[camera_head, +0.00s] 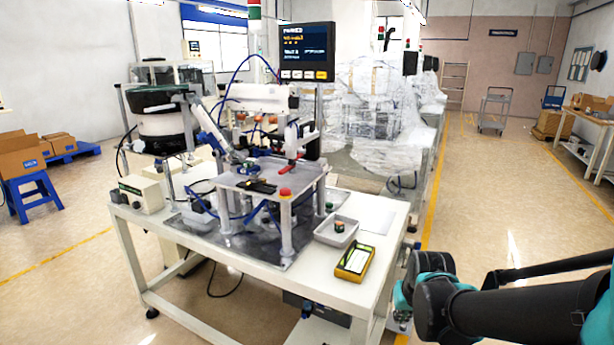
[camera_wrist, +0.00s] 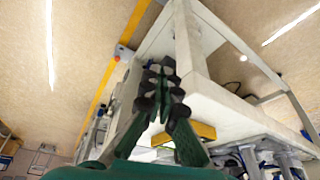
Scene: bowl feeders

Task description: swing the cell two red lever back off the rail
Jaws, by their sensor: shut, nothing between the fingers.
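A small red lever (camera_head: 290,168) shows in the head view on the fixture of the near bench, just behind the raised plate. Its rail cannot be made out clearly, and I cannot read a cell number on it. The lever does not show clearly in the wrist view. My gripper (camera_wrist: 160,78) is shut and empty in the wrist view, its dark green fingers together beside the white bench's edge. In the head view my arm comes in from the right and ends low beside the bench's right side, well away from the lever.
The white bench (camera_head: 375,222) carries a raised plate (camera_head: 262,178) with a red knob (camera_head: 285,192), a grey tray (camera_head: 337,232), a yellow device (camera_head: 355,261) and a bowl feeder (camera_head: 162,125). A screen (camera_head: 306,52) stands behind. Plastic-wrapped machines (camera_head: 375,100) lie beyond.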

